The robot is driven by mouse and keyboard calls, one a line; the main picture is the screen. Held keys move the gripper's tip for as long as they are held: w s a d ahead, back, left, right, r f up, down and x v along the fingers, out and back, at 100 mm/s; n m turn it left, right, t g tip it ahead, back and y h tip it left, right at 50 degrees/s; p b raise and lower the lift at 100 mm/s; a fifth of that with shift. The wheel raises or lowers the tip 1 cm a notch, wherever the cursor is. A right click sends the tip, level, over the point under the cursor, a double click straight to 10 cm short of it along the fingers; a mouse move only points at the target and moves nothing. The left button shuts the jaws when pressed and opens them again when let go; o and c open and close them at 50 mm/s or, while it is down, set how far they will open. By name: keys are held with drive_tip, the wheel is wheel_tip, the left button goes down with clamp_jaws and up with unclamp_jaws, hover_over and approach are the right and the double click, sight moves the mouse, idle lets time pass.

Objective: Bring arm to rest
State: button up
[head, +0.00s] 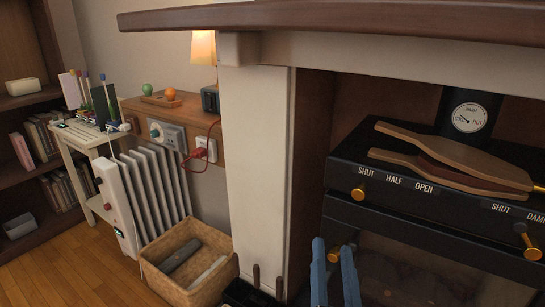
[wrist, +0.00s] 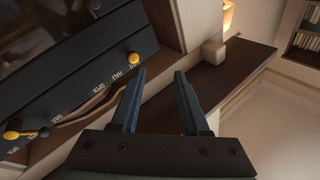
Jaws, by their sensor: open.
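My gripper (head: 333,262) shows at the bottom of the head view as two blue fingers, apart and empty, in front of the black stove (head: 440,215). In the wrist view my gripper (wrist: 160,85) is open, with nothing between its fingers. The stove front (wrist: 70,75) and its brass knob (wrist: 134,59) lie to the left of the fingers there. I cannot tell the exact distance from the fingers to the stove.
A wooden mantel (head: 330,17) spans the top, above a pale pillar (head: 256,170). Wooden bellows (head: 450,165) lie on the stove. A wicker basket (head: 190,268), a white radiator (head: 155,185) and a bookshelf (head: 25,100) stand left. Some wooden floor (head: 70,265) is clear.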

drive_tip(key=a+r+n+t+y+p, duration=0.1)
drive_tip(key=a+r+n+t, duration=0.15)
drive_tip(key=r, duration=0.75)
drive_tip(key=a+r+n+t+y, duration=0.15)
drive_tip(key=a+r, duration=0.25)
drive_tip(key=r, duration=0.6)
drive_tip(key=s+a+r+n+t+p, duration=0.1)
drive_tip(key=s+r, duration=0.3)
drive_tip(key=r, duration=0.4)
drive_tip(key=s+a+r+n+t, duration=0.15)
drive_tip(key=s+r, duration=0.25)
drive_tip(key=r, duration=0.4)
wheel_tip(320, 180, up, 38)
drive_tip(key=p, duration=3.8)
drive_tip(key=shift+s+a, duration=0.2)
